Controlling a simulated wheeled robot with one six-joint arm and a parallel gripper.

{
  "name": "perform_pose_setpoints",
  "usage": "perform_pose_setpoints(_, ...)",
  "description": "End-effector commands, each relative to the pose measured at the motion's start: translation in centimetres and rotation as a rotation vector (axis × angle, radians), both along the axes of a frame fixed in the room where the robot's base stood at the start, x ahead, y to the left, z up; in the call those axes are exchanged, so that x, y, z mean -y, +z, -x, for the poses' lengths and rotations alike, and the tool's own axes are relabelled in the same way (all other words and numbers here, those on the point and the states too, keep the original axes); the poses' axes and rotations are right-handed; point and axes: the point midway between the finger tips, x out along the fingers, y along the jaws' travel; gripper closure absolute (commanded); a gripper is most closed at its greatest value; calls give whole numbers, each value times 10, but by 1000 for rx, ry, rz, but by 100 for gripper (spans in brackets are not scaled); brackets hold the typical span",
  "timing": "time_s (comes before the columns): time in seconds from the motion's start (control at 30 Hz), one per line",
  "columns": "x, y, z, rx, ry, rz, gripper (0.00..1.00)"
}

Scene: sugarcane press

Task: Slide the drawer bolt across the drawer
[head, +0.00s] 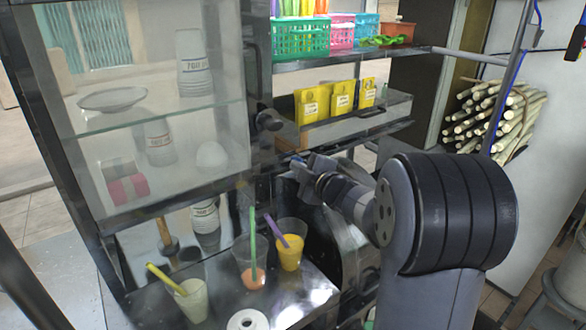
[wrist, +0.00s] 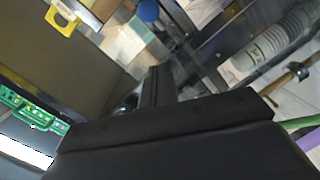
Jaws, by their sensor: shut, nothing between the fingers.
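My gripper (head: 300,166) is shut and empty, in front of the metal frame just below the left end of an open drawer-like tray (head: 345,132). In the wrist view its dark fingers (wrist: 155,86) are together, pointing up the picture. The tray has a metal front and holds yellow packets (head: 341,97); one packet also shows in the wrist view (wrist: 62,20). A dark knob-like fitting (head: 268,122) sits on the frame left of the tray. I cannot make out the drawer bolt for certain; my gripper and arm may hide it.
A glass cabinet (head: 150,110) with cups stands left. Cups of drink with straws (head: 290,257) stand on the metal counter below my gripper. Coloured baskets (head: 300,38) sit on the shelf above. Cane stalks (head: 495,115) are stacked at right.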

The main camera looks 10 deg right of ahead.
Motion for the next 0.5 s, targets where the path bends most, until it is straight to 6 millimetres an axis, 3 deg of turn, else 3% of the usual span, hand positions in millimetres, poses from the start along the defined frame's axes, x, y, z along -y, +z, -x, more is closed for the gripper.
perform_pose_setpoints(0.2,12,4,35,3,-1,0,100)
perform_pose_setpoints(0.5,17,7,51,1,0,0,100)
